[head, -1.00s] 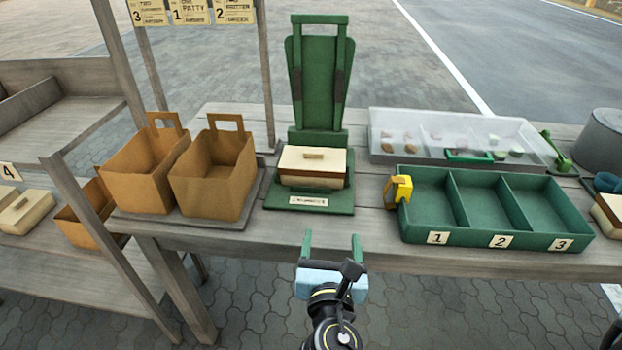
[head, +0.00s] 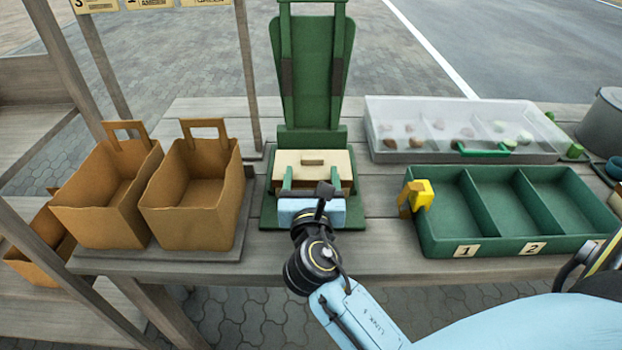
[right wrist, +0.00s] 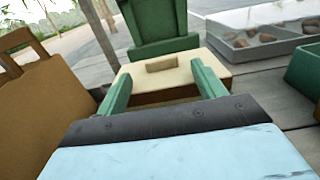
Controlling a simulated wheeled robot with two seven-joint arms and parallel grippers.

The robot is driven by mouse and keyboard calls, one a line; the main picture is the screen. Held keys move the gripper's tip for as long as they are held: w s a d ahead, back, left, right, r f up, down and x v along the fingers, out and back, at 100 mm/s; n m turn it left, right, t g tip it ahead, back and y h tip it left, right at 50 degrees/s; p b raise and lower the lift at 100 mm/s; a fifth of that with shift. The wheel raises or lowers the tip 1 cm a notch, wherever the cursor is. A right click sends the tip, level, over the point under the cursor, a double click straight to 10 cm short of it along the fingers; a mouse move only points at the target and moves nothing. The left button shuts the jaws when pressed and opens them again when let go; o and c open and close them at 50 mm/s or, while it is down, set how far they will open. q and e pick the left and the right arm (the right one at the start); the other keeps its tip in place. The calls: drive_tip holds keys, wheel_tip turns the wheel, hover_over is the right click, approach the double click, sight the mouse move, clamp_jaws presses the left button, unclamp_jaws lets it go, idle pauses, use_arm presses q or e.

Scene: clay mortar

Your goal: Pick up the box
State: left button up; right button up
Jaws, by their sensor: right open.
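The box (head: 326,160) has a cream lid with a small raised handle and a brown lower part. It sits on a green base plate (head: 357,214) in front of a tall green back stand (head: 312,75). My right gripper (head: 314,176) is at the near side of the box, its two green fingers apart and pointing at it. In the right wrist view the box (right wrist: 165,72) lies ahead, with one finger towards each side. The fingers hide part of the box's front, and I cannot tell whether they touch it. My left gripper is not in view.
Two brown paper bags (head: 197,205) stand on a board left of the box. To the right are a green tray (head: 450,227) with numbered compartments, a yellow object (head: 421,194) at its left end, and a clear-lidded container (head: 400,156) behind.

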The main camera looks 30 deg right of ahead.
sight(312, 160)
drive_tip(key=shift+b+x, duration=0.75)
drive_tip(key=shift+x, duration=2.1)
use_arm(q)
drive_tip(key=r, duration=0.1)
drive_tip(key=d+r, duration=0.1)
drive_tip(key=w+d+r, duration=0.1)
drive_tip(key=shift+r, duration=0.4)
use_arm(e)
drive_tip(key=shift+r, duration=0.15)
drive_tip(key=c, duration=1.4)
